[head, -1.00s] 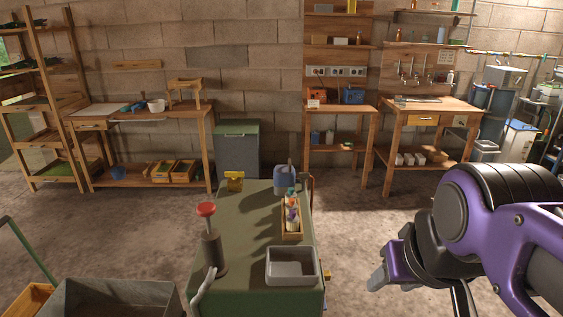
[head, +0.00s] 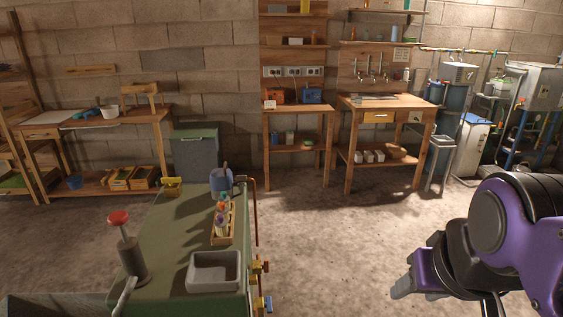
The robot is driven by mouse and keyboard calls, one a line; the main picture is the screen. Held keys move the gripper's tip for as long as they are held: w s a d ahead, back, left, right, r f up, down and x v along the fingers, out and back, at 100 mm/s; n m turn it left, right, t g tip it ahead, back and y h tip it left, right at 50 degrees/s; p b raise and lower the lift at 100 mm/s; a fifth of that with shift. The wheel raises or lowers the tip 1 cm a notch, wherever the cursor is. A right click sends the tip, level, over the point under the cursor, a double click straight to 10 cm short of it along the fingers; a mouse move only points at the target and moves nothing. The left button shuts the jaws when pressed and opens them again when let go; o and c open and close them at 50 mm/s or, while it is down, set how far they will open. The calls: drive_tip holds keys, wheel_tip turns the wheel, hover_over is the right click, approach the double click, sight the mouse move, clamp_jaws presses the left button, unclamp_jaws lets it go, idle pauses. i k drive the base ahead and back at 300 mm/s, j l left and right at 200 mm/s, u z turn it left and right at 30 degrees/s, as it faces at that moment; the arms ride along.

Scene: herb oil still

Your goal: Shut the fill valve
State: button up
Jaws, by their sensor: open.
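I cannot tell for sure which fitting is the fill valve. A brass valve (head: 260,267) sits on the right side of the green bench (head: 170,235), beside a copper pipe (head: 255,210). A blue handle (head: 266,303) shows just below it, near the bottom edge. More pipes with small taps (head: 519,103) run beside the tanks at the far right, too small to read. My gripper (head: 402,288) is at the lower right, open, to the right of the bench and apart from everything. Its fingers are partly hidden by my purple and black arm.
A red-knobbed post (head: 119,217), a grey tray (head: 214,271) and a bottle rack (head: 222,240) stand on the green bench. Wooden tables (head: 298,108) line the back wall. A white-blue canister (head: 472,146) stands at the right. The floor (head: 345,235) between is clear.

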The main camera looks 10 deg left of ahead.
sight(171, 181)
drive_tip(key=i+l+z, duration=0.5)
drive_tip(key=i+z, duration=0.25)
drive_tip(key=i, duration=0.2)
drive_tip(key=i+j+z, duration=0.3)
drive_tip(key=i, duration=0.2)
drive_tip(key=i+j+z, duration=0.25)
drive_tip(key=i, duration=0.2)
drive_tip(key=i+j+z, duration=0.55)
drive_tip(key=j, duration=0.35)
drive_tip(key=i+j+z, duration=0.2)
drive_tip(key=j, duration=0.4)
drive_tip(key=i+j+z, duration=0.1)
drive_tip(key=j+z, duration=0.15)
drive_tip(key=j, duration=0.35)
drive_tip(key=j+z, duration=0.25)
drive_tip(key=j, duration=0.4)
drive_tip(key=k+j+z, duration=0.2)
drive_tip(key=j, duration=0.2)
drive_tip(key=j+z, duration=0.15)
drive_tip(key=j, duration=0.3)
drive_tip(key=k+j+z, duration=0.2)
drive_tip(key=j, duration=0.15)
drive_tip(key=j+z, duration=0.15)
drive_tip(key=j, duration=0.25)
drive_tip(key=k, duration=0.05)
